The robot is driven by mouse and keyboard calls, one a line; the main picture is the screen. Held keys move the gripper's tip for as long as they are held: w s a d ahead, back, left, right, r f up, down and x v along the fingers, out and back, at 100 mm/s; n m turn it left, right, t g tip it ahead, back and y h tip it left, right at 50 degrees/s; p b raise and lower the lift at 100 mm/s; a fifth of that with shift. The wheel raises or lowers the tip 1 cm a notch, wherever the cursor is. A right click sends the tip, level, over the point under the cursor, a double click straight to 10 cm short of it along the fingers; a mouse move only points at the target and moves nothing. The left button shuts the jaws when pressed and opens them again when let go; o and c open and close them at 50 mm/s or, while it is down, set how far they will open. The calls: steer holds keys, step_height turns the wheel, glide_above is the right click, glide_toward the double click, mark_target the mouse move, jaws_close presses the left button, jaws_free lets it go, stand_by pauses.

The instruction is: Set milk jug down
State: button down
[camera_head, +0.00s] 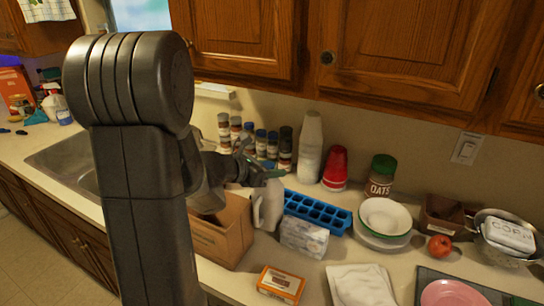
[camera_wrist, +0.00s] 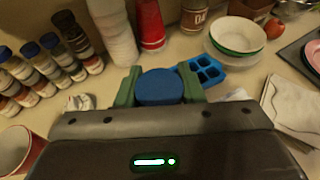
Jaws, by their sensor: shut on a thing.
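The milk jug (camera_head: 268,206) is whitish and looks upright between the cardboard box and the blue ice cube tray in the head view. My gripper (camera_head: 262,174) is at its top, shut on it. In the wrist view the jug's round blue cap (camera_wrist: 160,88) sits between the green fingers of my gripper (camera_wrist: 160,84). The jug's body is hidden there by the gripper. I cannot tell whether its base touches the counter.
A cardboard box (camera_head: 222,232) stands close left of the jug. A blue ice cube tray (camera_head: 318,212) and a wrapped white pack (camera_head: 304,238) crowd its right. Several spice jars (camera_head: 260,145), a white cup stack (camera_head: 310,150) and red cups (camera_head: 335,168) stand behind. An orange-brown box (camera_head: 281,284) lies in front.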

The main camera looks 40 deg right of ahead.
mark_target(265, 199)
steer(key=shift+f, duration=2.1)
steer(key=c, duration=1.3)
jaws_free()
steer(key=o, duration=0.4)
steer(key=shift+a, duration=0.1)
steer(key=shift+c, duration=0.2)
